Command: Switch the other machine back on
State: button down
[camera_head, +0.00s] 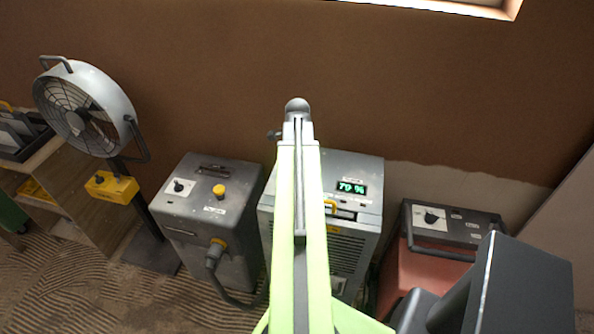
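Several machines stand along the wall. The grey fan (84,108) on a stand at the left has a yellow control box (111,187) with a dark knob. Next to it is a grey box machine (208,205) with a dark knob on a white plate and a yellow button on top. The middle grey machine (352,215) has a lit green display (352,188) reading 70 %. A red machine (400,268) with a grey panel and dark knob (430,217) stands at the right. My gripper (297,106) is above and behind the middle machine; its fingers are not clear.
My green arm hides part of the middle machine. A dark cable (228,294) runs from the grey box machine's front plug. A wooden shelf (62,195) stands at the far left. Brown wall (430,90) is behind; the floor is ridged.

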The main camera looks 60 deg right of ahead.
jog(key=shift+s+m, duration=0.1)
jog(key=shift+m, duration=0.2)
jog(key=c, duration=1.4)
grip_release()
jog(key=shift+c, duration=0.2)
notch_tip(320, 180, up, 17)
jog(key=p, duration=1.7)
jog(key=shift+r, duration=0.2)
